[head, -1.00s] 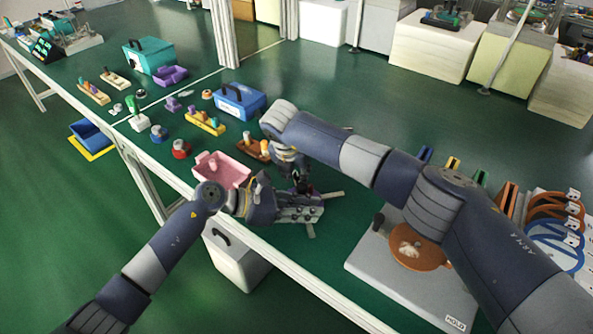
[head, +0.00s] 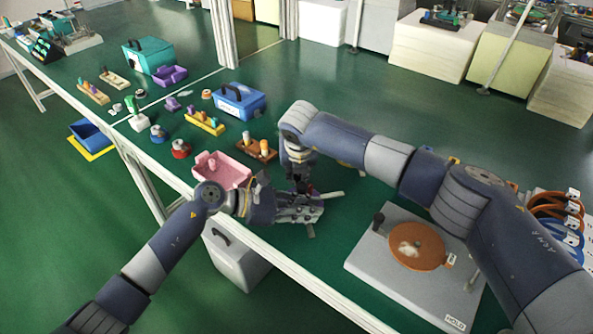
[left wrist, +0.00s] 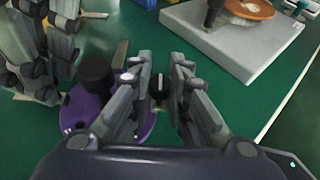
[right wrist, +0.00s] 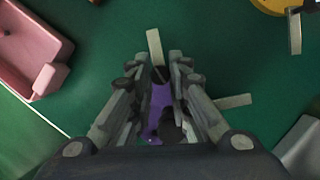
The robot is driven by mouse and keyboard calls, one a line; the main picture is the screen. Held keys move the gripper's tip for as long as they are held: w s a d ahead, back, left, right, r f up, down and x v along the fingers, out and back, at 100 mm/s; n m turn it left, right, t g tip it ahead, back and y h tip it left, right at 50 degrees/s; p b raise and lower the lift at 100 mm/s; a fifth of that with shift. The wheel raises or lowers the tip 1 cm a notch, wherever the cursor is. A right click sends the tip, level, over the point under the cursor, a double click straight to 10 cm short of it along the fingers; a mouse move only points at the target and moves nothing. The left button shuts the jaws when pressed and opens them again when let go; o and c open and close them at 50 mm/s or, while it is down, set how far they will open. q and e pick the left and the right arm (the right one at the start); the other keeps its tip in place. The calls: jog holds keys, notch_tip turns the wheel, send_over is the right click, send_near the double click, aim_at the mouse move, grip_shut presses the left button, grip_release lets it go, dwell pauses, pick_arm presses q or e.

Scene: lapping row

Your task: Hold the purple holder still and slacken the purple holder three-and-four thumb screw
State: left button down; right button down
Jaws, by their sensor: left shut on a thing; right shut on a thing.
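The purple holder (left wrist: 78,108) shows in the left wrist view as a round purple plate with a black upright post (left wrist: 96,74). In the right wrist view purple (right wrist: 160,103) shows between the fingers of my right gripper (right wrist: 167,72), which is shut on the holder. My left gripper (left wrist: 160,75) has its fingers on either side of a small black thumb screw (left wrist: 158,90) with a white mark, at the plate's edge, and is shut on it. In the head view the left gripper (head: 300,205) and the right gripper (head: 301,186) meet and mostly hide the holder.
A pink tray (head: 222,172) stands left of the grippers. A brown block with pegs (head: 255,151) is behind them. A grey plate marked HOLD (head: 385,275) with an orange disc (head: 417,246) lies to the right. The table's front edge runs close by the left arm.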

jog(key=n, duration=0.2)
jog(key=n+y, duration=0.1)
jog(key=shift+d+n, duration=0.2)
jog(key=shift+n, duration=0.2)
jog(key=n, duration=0.1)
jog(key=n+g+y, duration=0.1)
jog(key=n, duration=0.1)
jog(key=shift+w+d+y, duration=0.1)
jog(key=shift+w+y, duration=0.05)
jog(key=shift+y, duration=0.15)
jog(key=n+g, duration=0.1)
jog(key=n, duration=0.2)
jog(key=n+g+y, duration=0.1)
jog(key=n, duration=0.2)
jog(key=shift+w+d+n, duration=0.1)
jog(key=shift+w+n, duration=0.05)
jog(key=shift+n, duration=0.25)
jog(key=c, duration=1.8)
grip_release()
